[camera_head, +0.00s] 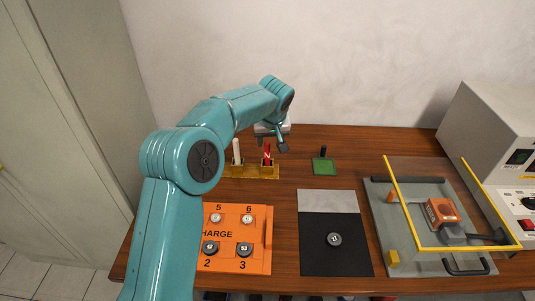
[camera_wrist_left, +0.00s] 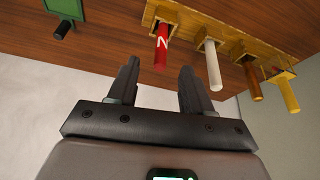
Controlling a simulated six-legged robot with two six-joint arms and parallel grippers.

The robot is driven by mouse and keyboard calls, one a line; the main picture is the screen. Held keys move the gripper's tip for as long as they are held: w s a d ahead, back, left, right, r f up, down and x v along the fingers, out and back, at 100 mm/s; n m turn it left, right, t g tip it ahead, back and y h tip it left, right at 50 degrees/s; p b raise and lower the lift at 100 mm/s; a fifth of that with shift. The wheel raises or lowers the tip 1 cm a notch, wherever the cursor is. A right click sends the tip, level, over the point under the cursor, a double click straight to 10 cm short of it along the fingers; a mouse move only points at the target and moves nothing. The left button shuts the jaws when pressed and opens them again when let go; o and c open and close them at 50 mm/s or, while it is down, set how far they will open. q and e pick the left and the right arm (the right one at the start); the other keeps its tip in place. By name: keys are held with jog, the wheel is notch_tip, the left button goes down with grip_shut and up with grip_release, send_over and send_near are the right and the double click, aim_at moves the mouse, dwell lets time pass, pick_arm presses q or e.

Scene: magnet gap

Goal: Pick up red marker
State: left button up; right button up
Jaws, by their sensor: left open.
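The red marker (camera_head: 267,153) stands upright in a yellow holder (camera_head: 262,172) at the back of the wooden table. It also shows in the left wrist view (camera_wrist_left: 162,47), with a white letter-like mark on its side. My left gripper (camera_head: 272,141) is above and close to the red marker, coming from behind it. In the left wrist view the gripper's two fingers (camera_wrist_left: 158,85) are apart with nothing between them, and the marker's end lies just beyond the fingertips. My right gripper is not in view.
A white marker (camera_head: 236,152) stands beside the red one; brown (camera_wrist_left: 251,82) and yellow (camera_wrist_left: 287,92) ones follow. A green block with a black peg (camera_head: 323,165) is to the right. In front are an orange panel (camera_head: 262,240), a black mat (camera_head: 318,260) and a yellow-framed fixture (camera_head: 392,215).

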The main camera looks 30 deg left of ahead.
aim_at(268, 151)
pick_arm(q)
jog(key=x, duration=0.5)
jog(key=shift+s+f+p, duration=0.15)
jog(key=shift+s+p, duration=0.05)
jog(key=shift+p, duration=0.1)
jog(key=shift+w+a+f, duration=0.15)
jog(key=shift+w+f, duration=0.05)
jog(key=shift+f, duration=0.1)
jog(key=p+x, duration=0.1)
jog(key=x, duration=0.3)
jog(key=shift+a+f+p, duration=0.25)
jog(key=shift+p, duration=0.1)
jog(key=shift+w+f, duration=0.25)
jog(key=shift+s+r, duration=0.1)
jog(key=shift+s, duration=0.05)
jog(key=c, duration=0.9)
grip_shut()
